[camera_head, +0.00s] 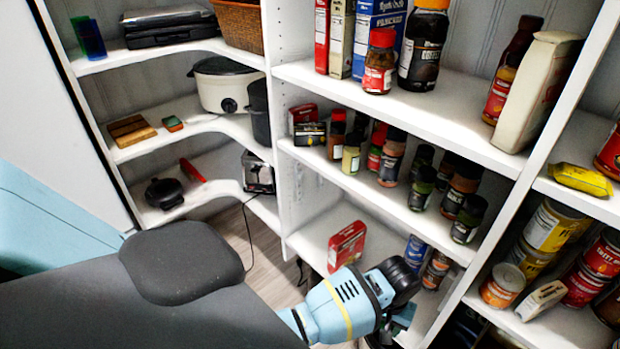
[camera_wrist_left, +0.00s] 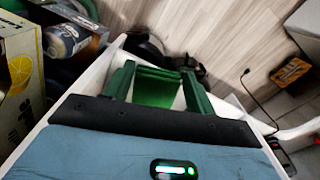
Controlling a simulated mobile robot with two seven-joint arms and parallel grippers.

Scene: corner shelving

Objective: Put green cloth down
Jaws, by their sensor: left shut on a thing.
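My left gripper (camera_head: 398,318) is low in front of the lower shelves in the head view, its fingers mostly hidden behind the wrist. In the left wrist view, its two dark green fingers (camera_wrist_left: 158,76) are shut on the green cloth (camera_wrist_left: 155,88), which shows as a green patch between them. The cloth and fingers are over or beside a white shelf edge (camera_wrist_left: 112,55), with floor beyond. I cannot tell whether the cloth touches the shelf. In the head view the cloth cannot be made out clearly. My right gripper is not in view.
A red box (camera_head: 346,246) stands on the low shelf behind the gripper. Blue cans (camera_head: 416,250) and jars (camera_head: 437,268) stand close to its right. Spice jars fill the shelf above (camera_head: 430,205). A black cord lies on the wooden floor (camera_head: 236,228) at the left.

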